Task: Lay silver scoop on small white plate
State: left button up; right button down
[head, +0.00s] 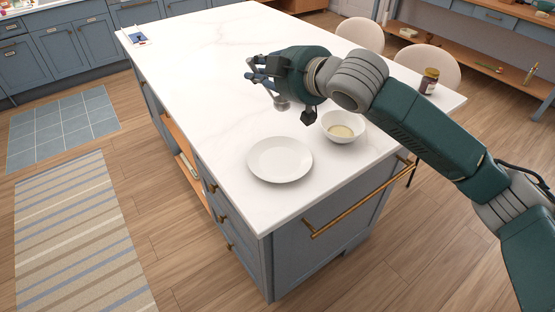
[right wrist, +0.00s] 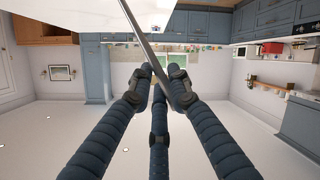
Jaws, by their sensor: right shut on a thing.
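The small white plate (head: 280,160) lies empty on the white island top near its front corner. My right gripper (head: 257,72) is above the island, up and to the left of the white bowl in the head view. It is shut on the silver scoop (head: 282,104), whose rounded end hangs below the fingers, up from the plate in the picture and apart from it. In the right wrist view, the scoop's thin grey handle (right wrist: 150,45) runs slantwise between the fingertips (right wrist: 163,88). Most of the scoop is hidden in the head view. My left gripper is not in view.
A white bowl (head: 341,128) with pale contents stands right of the plate, below my right arm. A dark jar (head: 429,81) stands near the island's right edge. A small blue-and-white item (head: 138,39) lies at the far left corner. The island's middle (head: 205,75) is clear.

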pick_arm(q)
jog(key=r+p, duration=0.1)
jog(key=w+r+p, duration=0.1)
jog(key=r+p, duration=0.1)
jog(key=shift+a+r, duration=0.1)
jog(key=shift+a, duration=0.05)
pick_arm(e)
notch_tip(320, 180, down, 19)
jog(key=shift+f, duration=0.15)
jog(key=shift+f, duration=0.1)
jog(key=c, duration=1.6)
grip_release()
jog(key=shift+c, duration=0.2)
pick_arm(q)
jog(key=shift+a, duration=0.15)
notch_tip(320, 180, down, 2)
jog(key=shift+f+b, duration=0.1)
jog(key=shift+b, duration=1.05)
pick_arm(e)
jog(key=v, duration=1.2)
jog(key=shift+r, duration=0.25)
